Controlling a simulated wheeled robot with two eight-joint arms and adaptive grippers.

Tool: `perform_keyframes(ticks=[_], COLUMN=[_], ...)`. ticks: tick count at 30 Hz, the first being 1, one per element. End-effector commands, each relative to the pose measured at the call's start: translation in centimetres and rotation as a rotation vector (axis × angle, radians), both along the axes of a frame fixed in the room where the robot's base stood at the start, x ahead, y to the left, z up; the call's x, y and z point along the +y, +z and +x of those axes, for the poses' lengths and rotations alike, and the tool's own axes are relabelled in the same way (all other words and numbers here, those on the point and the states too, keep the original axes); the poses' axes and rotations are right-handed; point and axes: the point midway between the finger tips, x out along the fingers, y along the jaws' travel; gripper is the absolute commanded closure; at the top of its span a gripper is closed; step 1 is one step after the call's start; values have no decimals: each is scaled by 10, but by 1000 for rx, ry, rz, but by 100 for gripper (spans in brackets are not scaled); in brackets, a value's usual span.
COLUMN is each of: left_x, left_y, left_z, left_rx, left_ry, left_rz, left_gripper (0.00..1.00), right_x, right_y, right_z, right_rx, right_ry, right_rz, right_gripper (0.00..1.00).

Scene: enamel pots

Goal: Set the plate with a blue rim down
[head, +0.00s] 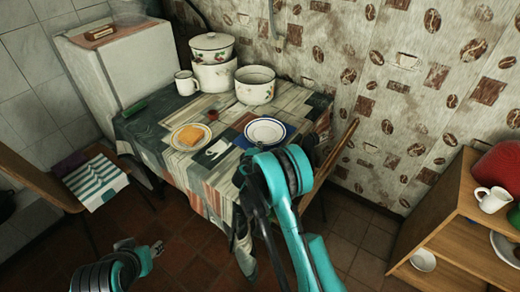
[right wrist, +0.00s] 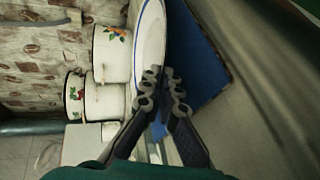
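The white plate with a blue rim (head: 265,131) is level at the table's right side, over a blue mat (head: 290,130). I cannot tell whether its underside touches the mat. My right gripper (right wrist: 162,78) is closed in on the near rim of the plate (right wrist: 149,40), one finger on each side. The mat (right wrist: 205,60) shows beneath the plate in the right wrist view. In the head view my right arm hides the fingertips. My left gripper (head: 143,246) is low at the bottom left, away from the table, its fingers apart and empty.
A plate with orange food (head: 190,136) and a small red item (head: 213,114) are left of the blue-rimmed plate. A wooden shelf (head: 455,225) is at right.

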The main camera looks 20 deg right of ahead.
Motion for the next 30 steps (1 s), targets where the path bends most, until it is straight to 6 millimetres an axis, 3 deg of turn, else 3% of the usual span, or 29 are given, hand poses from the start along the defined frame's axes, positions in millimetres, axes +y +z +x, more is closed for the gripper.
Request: perform_keyframes(ticks=[9,11,22,30], left_x=[0,0,0,0], left_y=[2,2,2,22], left_z=[0,0,0,0], left_rx=[0,0,0,0], left_ry=[0,0,0,0], left_rz=[0,0,0,0], left_gripper=[60,60,60,60], right_x=[0,0,0,24], right_y=[-1,-1,3,21], right_z=[0,0,-1,-40], right_rx=[0,1,1,0], right_ry=[0,0,0,3], right_rz=[0,1,1,0], right_gripper=[100,86,86,86])
